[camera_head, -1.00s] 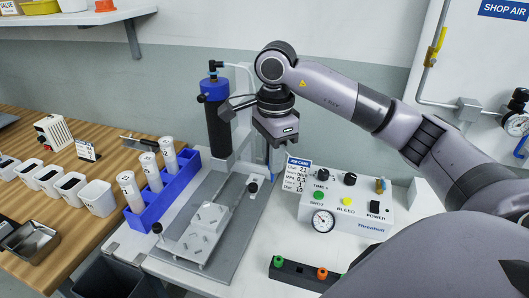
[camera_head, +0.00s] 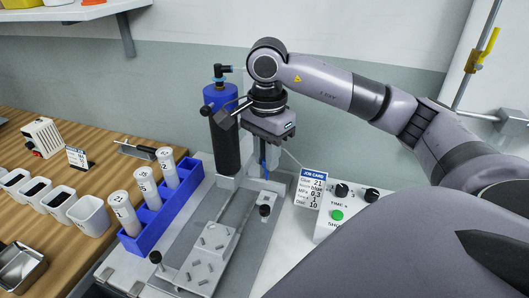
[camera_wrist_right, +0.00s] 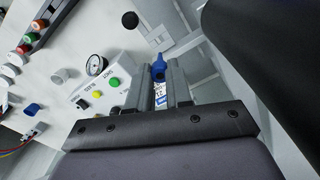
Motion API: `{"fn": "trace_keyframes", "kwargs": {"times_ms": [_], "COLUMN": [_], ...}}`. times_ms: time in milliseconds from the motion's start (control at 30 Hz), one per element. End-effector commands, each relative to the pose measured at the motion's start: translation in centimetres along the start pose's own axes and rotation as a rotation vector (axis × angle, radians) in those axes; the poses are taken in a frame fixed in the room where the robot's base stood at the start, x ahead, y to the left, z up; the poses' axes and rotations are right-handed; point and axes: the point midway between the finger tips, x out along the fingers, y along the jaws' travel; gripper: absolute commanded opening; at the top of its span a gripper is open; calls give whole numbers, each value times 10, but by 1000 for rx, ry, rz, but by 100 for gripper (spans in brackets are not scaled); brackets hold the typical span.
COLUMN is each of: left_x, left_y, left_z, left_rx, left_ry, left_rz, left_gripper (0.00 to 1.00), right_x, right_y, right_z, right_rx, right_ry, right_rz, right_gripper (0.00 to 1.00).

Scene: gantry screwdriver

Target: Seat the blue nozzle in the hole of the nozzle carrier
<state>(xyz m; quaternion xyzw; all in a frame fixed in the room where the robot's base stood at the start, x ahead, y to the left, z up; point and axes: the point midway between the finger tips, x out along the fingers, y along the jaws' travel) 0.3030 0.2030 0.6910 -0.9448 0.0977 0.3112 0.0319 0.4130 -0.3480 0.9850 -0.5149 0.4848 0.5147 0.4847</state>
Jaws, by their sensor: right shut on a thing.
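The blue nozzle (camera_wrist_right: 159,67) is pinched between the two fingers of my right gripper (camera_wrist_right: 160,85) in the wrist view, its tapered tip poking out beyond them. In the head view my right gripper (camera_head: 263,158) points down beside the gantry's dark cylinder, and a strip of the blue nozzle (camera_head: 263,170) shows at its fingers. I cannot tell which part is the nozzle carrier, and no hole for the nozzle can be made out. My left gripper is out of view.
The blue-capped dark cylinder (camera_head: 224,140) stands close left of the gripper. A blue rack (camera_head: 165,215) with white tubes, a metal fixture plate (camera_head: 205,258), the job card (camera_head: 310,188) and the control box (camera_head: 345,205) are around. A black strip (camera_wrist_right: 42,33) holds coloured nozzles.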

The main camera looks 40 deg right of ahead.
Motion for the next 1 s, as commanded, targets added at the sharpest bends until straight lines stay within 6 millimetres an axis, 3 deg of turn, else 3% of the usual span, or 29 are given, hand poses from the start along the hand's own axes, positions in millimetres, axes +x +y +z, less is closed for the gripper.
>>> {"fn": "trace_keyframes", "kwargs": {"times_ms": [600,1000], "left_x": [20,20], "left_y": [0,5], "left_z": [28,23], "left_rx": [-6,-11], "left_ry": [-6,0], "left_rz": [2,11], "left_gripper": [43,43], "right_x": [45,52], "right_y": [0,0], "right_z": [0,0], "right_rx": [-1,-1], "right_ry": [0,0], "right_rz": [1,0], "right_gripper": [0,0]}}
